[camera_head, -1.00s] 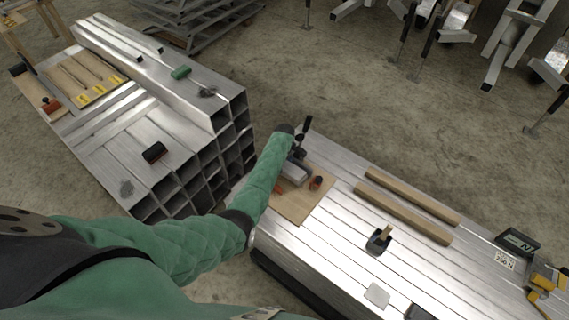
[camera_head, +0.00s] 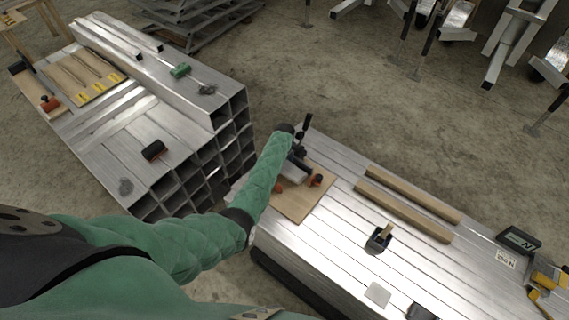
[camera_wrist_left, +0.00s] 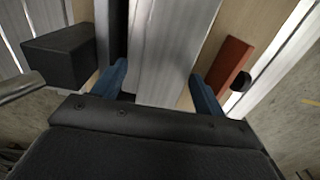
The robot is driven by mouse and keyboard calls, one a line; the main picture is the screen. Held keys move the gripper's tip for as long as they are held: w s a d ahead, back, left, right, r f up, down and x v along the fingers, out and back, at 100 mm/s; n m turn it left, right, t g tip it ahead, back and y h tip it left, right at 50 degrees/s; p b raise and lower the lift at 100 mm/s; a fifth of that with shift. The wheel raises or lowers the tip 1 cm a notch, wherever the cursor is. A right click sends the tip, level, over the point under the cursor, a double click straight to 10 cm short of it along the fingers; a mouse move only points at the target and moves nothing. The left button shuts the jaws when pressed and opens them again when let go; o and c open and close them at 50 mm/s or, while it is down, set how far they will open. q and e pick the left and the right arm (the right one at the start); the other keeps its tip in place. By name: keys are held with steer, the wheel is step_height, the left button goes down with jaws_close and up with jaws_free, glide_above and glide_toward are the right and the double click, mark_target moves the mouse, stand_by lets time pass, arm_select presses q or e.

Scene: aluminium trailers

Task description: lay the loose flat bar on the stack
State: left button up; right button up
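The stack of square aluminium tubes (camera_head: 215,160) stands at left, with open ends facing right. Several pale flat strips (camera_head: 95,118) lie on its top; I cannot tell which piece is the loose flat bar. My left gripper (camera_head: 300,150) is over the wooden board (camera_head: 298,208) on the right-hand aluminium bench, mostly hidden by my green sleeve. A silver piece (camera_head: 294,172) lies beneath it. In the left wrist view, the blue fingers (camera_wrist_left: 160,85) stand apart, with a pale metal piece (camera_wrist_left: 165,50) between them and no clear grip on it. My right gripper is out of view.
The bench (camera_head: 340,235) carries two wooden battens (camera_head: 405,212), a black block plane (camera_head: 379,238) and a dark meter (camera_head: 518,241). A black-and-red tool (camera_head: 154,150) and a green one (camera_head: 180,70) sit on the stack. Floor separates stack and bench.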

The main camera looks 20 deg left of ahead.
arm_select(q)
steer(key=shift+o, duration=0.4)
steer(key=shift+r, duration=0.15)
step_height(320, 180, up, 4)
steer(key=shift+r+b, duration=0.2)
steer(key=shift+b, duration=0.4)
steer(key=shift+r, duration=0.95)
steer(key=shift+r+b, duration=0.3)
steer(key=shift+r, duration=0.25)
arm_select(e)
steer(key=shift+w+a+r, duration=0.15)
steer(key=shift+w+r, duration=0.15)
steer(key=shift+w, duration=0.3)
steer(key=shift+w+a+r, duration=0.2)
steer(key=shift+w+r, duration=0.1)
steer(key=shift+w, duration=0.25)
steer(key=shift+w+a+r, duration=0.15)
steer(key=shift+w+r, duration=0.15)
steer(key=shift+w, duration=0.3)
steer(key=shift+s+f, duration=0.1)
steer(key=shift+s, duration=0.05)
